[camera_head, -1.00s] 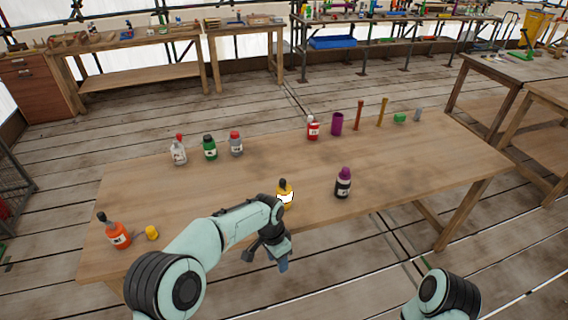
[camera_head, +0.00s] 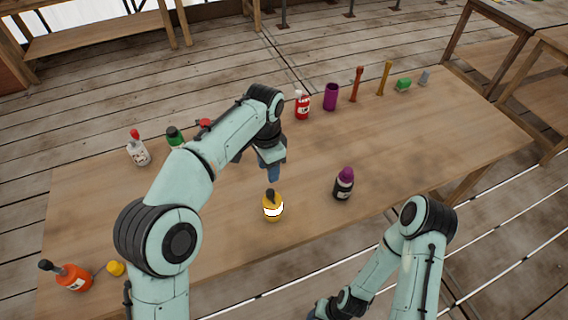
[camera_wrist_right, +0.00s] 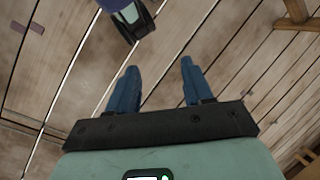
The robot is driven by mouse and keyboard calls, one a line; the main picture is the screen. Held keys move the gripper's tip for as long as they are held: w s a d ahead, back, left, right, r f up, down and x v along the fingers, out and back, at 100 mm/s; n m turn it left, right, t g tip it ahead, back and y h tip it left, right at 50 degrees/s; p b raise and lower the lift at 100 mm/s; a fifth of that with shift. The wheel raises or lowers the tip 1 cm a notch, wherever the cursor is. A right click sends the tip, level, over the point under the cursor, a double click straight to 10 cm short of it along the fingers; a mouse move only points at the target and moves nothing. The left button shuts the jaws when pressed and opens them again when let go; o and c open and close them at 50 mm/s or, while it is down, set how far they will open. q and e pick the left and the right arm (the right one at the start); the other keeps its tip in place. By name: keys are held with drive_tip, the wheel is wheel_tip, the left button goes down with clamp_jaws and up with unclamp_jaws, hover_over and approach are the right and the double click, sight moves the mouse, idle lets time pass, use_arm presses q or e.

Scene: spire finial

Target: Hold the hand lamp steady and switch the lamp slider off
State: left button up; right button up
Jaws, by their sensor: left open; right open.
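No object in view is clearly a hand lamp with a slider. A yellow bottle-shaped thing (camera_head: 273,208) with a dark top and a bright white band stands upright near the table's front middle. My left gripper (camera_head: 259,166) is open and empty above the table, appearing just behind the yellow thing and apart from it. My right arm is low at the front, and its gripper end is partly cut off at the bottom edge. In the right wrist view, my right gripper (camera_wrist_right: 158,82) is open, with nothing between its blue fingers and floor planks below.
The right middle of the table is clear.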

drive_tip(key=o, duration=0.6)
drive_tip(key=w+r+m, duration=0.1)
drive_tip(key=m, duration=0.1)
drive_tip(key=w+m, duration=0.1)
drive_tip(key=shift+d+r+m, duration=0.4)
drive_tip(key=m+t+y, duration=0.6)
drive_tip(key=m+y, duration=0.3)
drive_tip(key=m, duration=0.5)
approach(271, 207)
drive_tip(key=d+f, duration=0.1)
drive_tip(key=w+d+f, duration=0.1)
drive_tip(key=f, duration=0.1)
drive_tip(key=shift+w+d, duration=0.2)
drive_tip(key=shift+d, duration=0.2)
drive_tip(key=x, duration=1.3)
drive_tip(key=shift+a+f, duration=0.1)
drive_tip(key=shift+f, duration=0.1)
